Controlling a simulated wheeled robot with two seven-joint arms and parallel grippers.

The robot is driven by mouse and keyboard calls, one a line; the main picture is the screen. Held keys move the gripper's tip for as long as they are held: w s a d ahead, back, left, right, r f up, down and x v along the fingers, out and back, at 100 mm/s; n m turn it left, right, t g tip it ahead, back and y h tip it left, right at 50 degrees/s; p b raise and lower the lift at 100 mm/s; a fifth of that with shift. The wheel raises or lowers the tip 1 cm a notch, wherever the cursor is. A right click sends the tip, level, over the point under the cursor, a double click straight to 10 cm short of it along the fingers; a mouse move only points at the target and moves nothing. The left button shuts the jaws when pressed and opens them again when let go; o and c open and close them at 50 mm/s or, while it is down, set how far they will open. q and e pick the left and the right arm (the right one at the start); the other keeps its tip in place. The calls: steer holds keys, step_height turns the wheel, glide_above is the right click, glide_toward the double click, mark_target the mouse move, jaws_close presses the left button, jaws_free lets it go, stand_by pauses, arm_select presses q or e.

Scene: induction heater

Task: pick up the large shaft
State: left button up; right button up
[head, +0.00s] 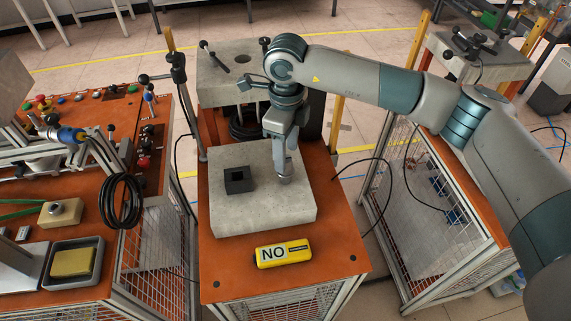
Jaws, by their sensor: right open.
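My right gripper (284,146) reaches down from the upper right over the grey stone-like block (262,214) on the middle orange table. It is open. A short grey upright form (284,172) shows at its fingertips, close to the block's top. It may be the large shaft, but I cannot clearly tell it from a finger. No other shaft is plainly visible. The gripper hides part of the block behind it. My left gripper is not in view.
A dark square holder (239,180) sits on the block, left of the gripper. A yellow box marked NO (283,253) lies in front. A press-like stand (218,88) rises behind. The left bench (90,200) carries a coiled black cable (121,202) and a tray (98,267).

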steer(key=shift+s+f+p, duration=0.1)
steer(key=shift+f+p, duration=0.55)
steer(key=shift+f, duration=0.95)
jaws_close()
